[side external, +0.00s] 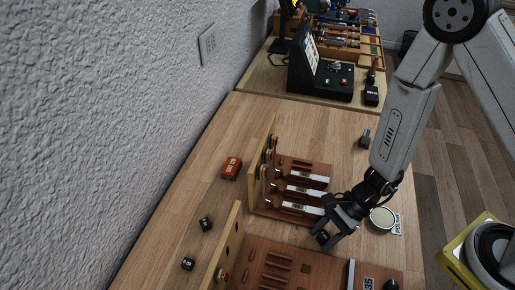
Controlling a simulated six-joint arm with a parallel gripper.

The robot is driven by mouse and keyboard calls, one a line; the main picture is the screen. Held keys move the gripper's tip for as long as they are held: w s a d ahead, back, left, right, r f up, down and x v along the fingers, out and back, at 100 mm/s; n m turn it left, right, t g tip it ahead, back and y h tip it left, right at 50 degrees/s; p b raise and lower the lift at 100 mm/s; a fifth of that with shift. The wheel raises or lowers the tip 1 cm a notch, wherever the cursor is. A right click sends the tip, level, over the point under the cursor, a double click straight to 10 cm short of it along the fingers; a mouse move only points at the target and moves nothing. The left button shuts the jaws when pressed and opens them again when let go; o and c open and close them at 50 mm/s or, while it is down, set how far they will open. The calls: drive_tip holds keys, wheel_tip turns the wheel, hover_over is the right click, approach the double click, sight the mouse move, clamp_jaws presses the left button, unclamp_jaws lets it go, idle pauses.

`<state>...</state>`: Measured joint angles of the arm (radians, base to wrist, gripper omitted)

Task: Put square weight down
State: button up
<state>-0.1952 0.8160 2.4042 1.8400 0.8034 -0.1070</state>
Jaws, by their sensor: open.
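My gripper (328,240) is open and points down just in front of the white-tipped keys (303,208) of the piano action model. A small dark block (322,236) shows at its fingertips. I cannot tell whether it is the square weight or part of a finger, or whether it touches the table. Other small dark weights stand on the wooden table: two at the left (206,224) (188,263) and one, greyer, at the back right (364,138). Their exact shapes are too small to tell.
A red box (231,168) stands left of the model's upright wooden board (260,165). A round pale dish (382,219) sits just right of my gripper. A second wooden model (290,268) fills the front. A black control box (322,75) stands behind. The table's back middle is clear.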

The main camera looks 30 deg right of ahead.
sight(324, 235)
clamp_jaws()
drive_tip(key=shift+r, duration=0.15)
drive_tip(key=shift+r, duration=4.85)
